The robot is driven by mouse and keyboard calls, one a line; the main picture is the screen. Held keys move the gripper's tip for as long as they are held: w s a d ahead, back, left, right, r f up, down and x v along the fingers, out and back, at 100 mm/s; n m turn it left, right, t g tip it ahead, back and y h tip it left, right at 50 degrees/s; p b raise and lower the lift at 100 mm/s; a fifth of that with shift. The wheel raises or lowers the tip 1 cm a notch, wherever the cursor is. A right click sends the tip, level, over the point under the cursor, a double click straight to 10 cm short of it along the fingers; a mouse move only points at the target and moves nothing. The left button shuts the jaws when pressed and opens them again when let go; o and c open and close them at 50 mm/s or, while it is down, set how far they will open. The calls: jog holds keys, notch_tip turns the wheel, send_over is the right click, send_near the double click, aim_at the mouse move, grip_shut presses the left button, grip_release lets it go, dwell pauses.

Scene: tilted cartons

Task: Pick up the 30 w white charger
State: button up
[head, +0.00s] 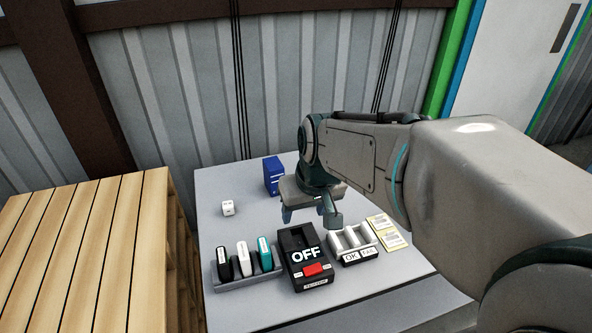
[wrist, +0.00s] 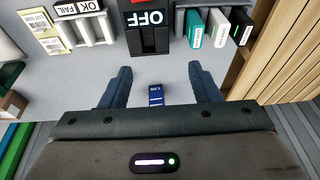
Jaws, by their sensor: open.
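A white charger-like block (head: 243,258) stands in a grey rack (head: 250,281) between a black block (head: 224,264) and a teal block (head: 265,253). The same white block shows at the upper right of the wrist view (wrist: 217,27); its label is too small to read. A small white cube (head: 228,208) with dark marks sits alone on the table; I cannot tell its rating. My gripper (head: 310,214) is open and empty above the table, behind the OFF box and right of the rack. Its fingers also show in the wrist view (wrist: 159,70).
A black OFF box (head: 296,242) with a red switch stands right of the rack. Beside it are a white slotted holder marked OK and FAIL (head: 352,258) and yellow labelled cards (head: 384,222). A blue box (head: 273,176) stands at the back. A wooden slatted surface (head: 80,240) lies left.

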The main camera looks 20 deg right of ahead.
jog(key=w+d+f+b, duration=0.2)
jog(key=w+d+f, duration=0.15)
jog(key=w, duration=0.25)
jog(key=w+d+f+t+b, duration=0.1)
jog(key=w+d+f, duration=0.2)
jog(key=w+d, duration=0.25)
jog(key=w+d+f+b, duration=0.2)
jog(key=w+d+f, duration=0.1)
jog(key=w, duration=0.3)
jog(key=x, duration=0.8)
jog(key=shift+w+d+r, duration=0.15)
jog(key=shift+w+d, duration=0.05)
jog(key=shift+w, duration=0.05)
jog(key=shift+w+x, duration=0.2)
jog(key=shift+x, duration=1.2)
jog(key=shift+w+x, duration=0.2)
jog(key=shift+x, duration=1.15)
jog(key=shift+a+r, duration=0.1)
jog(key=shift+r, duration=0.1)
jog(key=c, duration=1.1)
